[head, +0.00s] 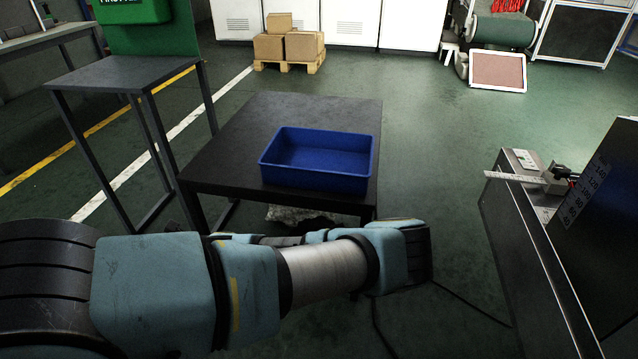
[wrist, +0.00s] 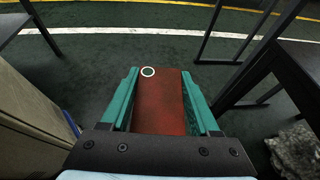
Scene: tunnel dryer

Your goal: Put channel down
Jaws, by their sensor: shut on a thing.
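In the wrist view my gripper (wrist: 160,73) has two teal fingers closed on the sides of a red-brown flat-faced piece, the channel (wrist: 160,108). A dark green dot with a white ring marks its far end. The channel lies lengthwise between the fingers, and its near end is hidden by the gripper body. Dark floor shows beyond it, and I see no surface touching it. In the head view my arm crosses the lower part, and neither the gripper nor the channel can be seen.
A black table (head: 240,150) bears an empty blue tray (head: 318,180). A smaller dark table (head: 125,72) stands left of it. A metal machine (head: 545,240) with a ruler is at right. Crumpled grey material (wrist: 297,150) lies at lower right. Open floor (head: 440,140) lies between table and machine.

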